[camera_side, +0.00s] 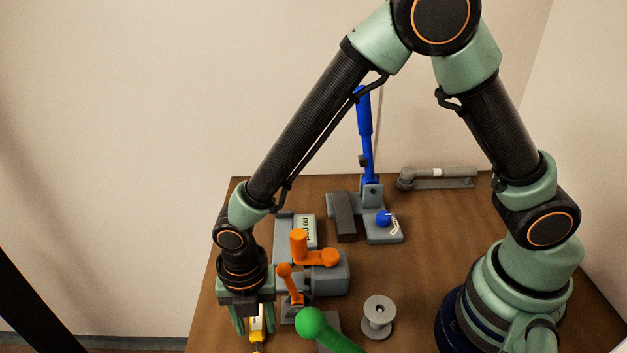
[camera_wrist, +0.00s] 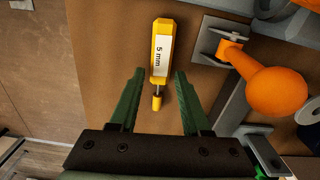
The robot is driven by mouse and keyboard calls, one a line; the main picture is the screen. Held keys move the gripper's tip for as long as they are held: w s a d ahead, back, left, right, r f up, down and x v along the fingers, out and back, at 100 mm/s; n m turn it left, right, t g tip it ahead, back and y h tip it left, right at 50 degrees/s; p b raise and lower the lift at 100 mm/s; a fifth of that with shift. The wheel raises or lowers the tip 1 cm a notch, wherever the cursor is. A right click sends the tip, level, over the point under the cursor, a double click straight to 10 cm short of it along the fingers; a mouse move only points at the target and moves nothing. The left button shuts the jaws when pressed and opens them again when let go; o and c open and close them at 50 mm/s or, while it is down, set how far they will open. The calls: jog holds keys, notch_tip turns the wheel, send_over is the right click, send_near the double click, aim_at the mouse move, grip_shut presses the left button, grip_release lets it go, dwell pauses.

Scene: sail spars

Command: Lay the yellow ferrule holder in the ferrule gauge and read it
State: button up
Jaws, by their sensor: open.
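The yellow ferrule holder (camera_wrist: 162,28) lies on the brown table, with a white label reading "5 mm" and a narrow tip towards my gripper. It also shows, partly hidden, in the side view (camera_side: 257,324). My gripper (camera_wrist: 159,72) is open, its green fingers to the left and right of the holder's near part, with gaps showing. In the side view my gripper (camera_side: 254,331) points down at the table's front left. A grey unit with a small display (camera_side: 304,231), reading something like "no part", seems to be the ferrule gauge; orange parts stand in front of it.
Right of my gripper are a small orange lever (camera_side: 289,281) and a larger orange handle (camera_side: 316,254) on a grey block. A green ball lever (camera_side: 312,323) and grey spool (camera_side: 378,316) stand further right. A blue lever (camera_side: 365,130) rises behind.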

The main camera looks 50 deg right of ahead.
aim_at(256, 329)
jog(key=shift+f, duration=0.15)
grip_shut()
jog(key=shift+r, duration=2.5)
jog(key=shift+r, duration=0.45)
notch_tip(256, 329, up, 13)
jog(key=w+d+n, duration=0.6)
jog(key=d+n, duration=0.3)
jog(key=n, duration=0.9)
jog(key=w+d+n, duration=0.7)
jog(key=d+n, duration=0.2)
jog(key=n, duration=0.9)
jog(key=shift+m, duration=0.4)
jog(key=f, duration=1.2)
jog(key=shift+s, duration=0.25)
